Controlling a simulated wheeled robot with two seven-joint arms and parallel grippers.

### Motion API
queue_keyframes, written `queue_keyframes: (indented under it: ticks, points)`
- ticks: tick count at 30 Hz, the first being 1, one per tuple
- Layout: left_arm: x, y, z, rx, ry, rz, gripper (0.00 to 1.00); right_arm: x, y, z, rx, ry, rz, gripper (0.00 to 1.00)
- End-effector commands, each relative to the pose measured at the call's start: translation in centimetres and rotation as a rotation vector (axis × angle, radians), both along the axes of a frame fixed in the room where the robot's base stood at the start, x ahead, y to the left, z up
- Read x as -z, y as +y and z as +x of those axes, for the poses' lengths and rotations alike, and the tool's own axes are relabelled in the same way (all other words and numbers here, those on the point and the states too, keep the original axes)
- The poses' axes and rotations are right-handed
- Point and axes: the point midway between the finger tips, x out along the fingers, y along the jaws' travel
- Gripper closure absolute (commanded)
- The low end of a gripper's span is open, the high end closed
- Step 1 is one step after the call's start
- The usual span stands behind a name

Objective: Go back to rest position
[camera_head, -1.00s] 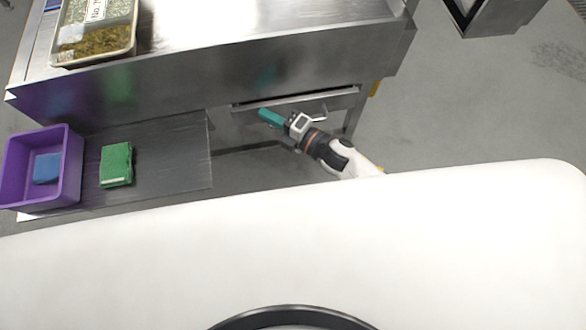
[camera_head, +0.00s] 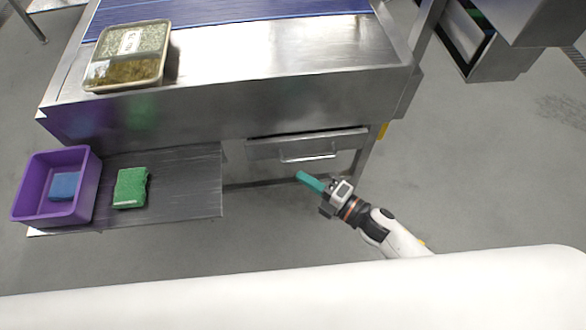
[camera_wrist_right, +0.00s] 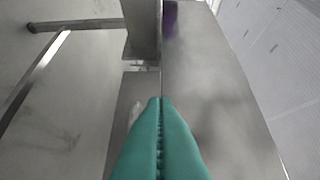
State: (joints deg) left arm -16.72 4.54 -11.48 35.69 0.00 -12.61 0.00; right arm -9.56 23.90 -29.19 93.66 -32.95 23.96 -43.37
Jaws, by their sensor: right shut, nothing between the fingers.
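My right gripper (camera_head: 311,182) has green fingers and shows in front of the metal table's drawer in the head view. It is shut and empty. In the right wrist view its two green fingers (camera_wrist_right: 160,125) are pressed together with nothing between them. The fingertips point towards the metal table front. My left gripper is not in view.
A metal table (camera_head: 250,95) carries a tray (camera_head: 169,53) of packed food and a blue mat (camera_head: 220,8). Its drawer (camera_head: 350,139) has a handle. A low shelf (camera_head: 190,185) holds a purple bin (camera_head: 88,193) with a blue item and a green block (camera_head: 131,187). Open floor lies right.

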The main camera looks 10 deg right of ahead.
Motion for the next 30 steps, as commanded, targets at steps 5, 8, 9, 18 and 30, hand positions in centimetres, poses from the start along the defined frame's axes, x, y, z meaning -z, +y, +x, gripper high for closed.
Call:
queue_keyframes:
  ticks: [5,8,9,18,30]
  points:
    - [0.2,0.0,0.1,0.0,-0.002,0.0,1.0,0.1,-1.7,-1.6,0.001,0.001,-0.002,1.0]
    - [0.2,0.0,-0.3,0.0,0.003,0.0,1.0,0.0,-2.0,-1.9,-0.001,0.0,0.0,1.0]
    - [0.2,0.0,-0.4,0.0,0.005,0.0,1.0,0.0,-2.1,-2.0,-0.001,0.0,0.0,1.0]
    - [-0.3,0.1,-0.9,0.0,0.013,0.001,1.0,1.8,-3.3,-1.4,0.062,0.091,0.017,1.0]
    - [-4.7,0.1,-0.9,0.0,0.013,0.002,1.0,23.5,-15.2,-10.3,0.84,1.066,0.315,1.0]
